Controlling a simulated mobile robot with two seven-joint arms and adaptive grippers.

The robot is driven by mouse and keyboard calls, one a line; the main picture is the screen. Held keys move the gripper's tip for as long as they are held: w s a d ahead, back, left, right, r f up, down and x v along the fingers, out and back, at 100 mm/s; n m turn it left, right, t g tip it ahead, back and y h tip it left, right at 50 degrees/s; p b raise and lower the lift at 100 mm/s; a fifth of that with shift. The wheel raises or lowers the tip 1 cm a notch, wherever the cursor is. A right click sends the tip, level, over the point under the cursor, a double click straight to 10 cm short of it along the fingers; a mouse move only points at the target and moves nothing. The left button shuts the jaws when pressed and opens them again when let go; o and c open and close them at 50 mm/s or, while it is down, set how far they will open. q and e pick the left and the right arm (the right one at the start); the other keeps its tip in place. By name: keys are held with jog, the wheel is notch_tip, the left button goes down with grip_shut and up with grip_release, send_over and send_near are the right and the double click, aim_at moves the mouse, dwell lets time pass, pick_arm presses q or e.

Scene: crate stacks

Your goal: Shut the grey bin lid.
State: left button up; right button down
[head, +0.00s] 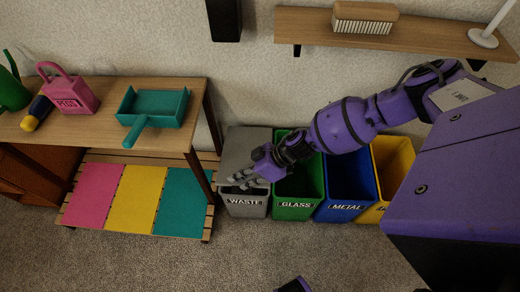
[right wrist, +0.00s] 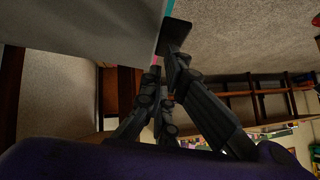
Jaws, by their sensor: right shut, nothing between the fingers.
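The grey bin (head: 246,208) labelled WASTE stands at the left end of the bin row. My right gripper (head: 238,181) is shut and empty at the bin's front edge, hiding part of the lid's front. In the right wrist view, the fingers (right wrist: 164,65) are beside a large, close grey surface (right wrist: 90,28), likely the lid or bin.
Open green (head: 296,211), blue (head: 344,213) and yellow (head: 372,214) bins stand to the right, partly under my right arm. A wooden table (head: 90,125) with a teal dustpan (head: 152,108) stands left. A wall shelf (head: 310,27) is above. Carpet in front is clear.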

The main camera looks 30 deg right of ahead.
jog(key=shift+w+a+r, duration=0.1)
jog(key=shift+w, duration=0.05)
notch_tip(320, 180, down, 8)
jog(key=s+a+b, duration=0.1)
jog(key=s+b, duration=0.1)
jog(key=shift+a, duration=0.1)
jog(key=shift+s, duration=0.1)
